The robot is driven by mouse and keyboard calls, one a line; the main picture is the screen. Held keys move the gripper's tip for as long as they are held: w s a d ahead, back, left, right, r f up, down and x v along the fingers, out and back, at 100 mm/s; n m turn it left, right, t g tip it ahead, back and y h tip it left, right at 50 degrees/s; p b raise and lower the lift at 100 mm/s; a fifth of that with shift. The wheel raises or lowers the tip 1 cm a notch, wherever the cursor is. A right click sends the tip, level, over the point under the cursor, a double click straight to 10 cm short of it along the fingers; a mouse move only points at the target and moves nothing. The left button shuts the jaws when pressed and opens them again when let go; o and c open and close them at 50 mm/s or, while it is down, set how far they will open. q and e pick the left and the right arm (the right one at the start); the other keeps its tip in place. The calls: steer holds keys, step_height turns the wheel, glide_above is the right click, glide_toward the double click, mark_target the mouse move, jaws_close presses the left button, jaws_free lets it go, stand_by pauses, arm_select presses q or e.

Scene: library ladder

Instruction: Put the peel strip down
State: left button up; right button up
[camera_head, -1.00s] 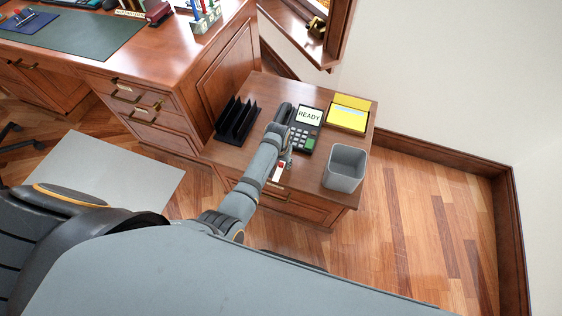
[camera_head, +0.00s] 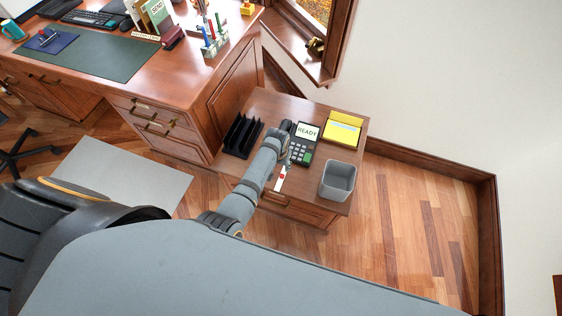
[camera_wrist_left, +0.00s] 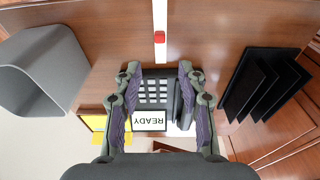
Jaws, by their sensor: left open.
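My right gripper is not in view.
The side table also holds a black file rack (camera_head: 241,136), a yellow tray (camera_head: 343,131) and a grey bin (camera_head: 338,181). The terminal's screen reads READY. A large desk (camera_head: 190,85) stands at the left. Wooden floor is clear at the right.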

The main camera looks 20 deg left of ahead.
arm_select(q)
steer(key=shift+r, duration=0.2)
stand_by(0.3)
steer(key=s+a+f, duration=0.4)
steer(key=s+f, duration=0.6)
steer(key=s, duration=0.2)
steer(key=s+a+f, duration=0.4)
steer(key=s+f, duration=0.6)
steer(key=s, duration=0.2)
steer(key=s+a+f, duration=0.1)
steer(key=s+a, duration=0.1)
steer(key=s, duration=0.5)
steer(key=s+a+f, duration=0.2)
steer(key=s+a, duration=0.1)
steer(key=s, duration=0.4)
steer(key=shift+s+f+g+y, duration=0.15)
steer(key=shift+s+g+y, duration=0.15)
steer(key=shift+s+y, duration=0.1)
steer(key=shift+w, duration=0.15)
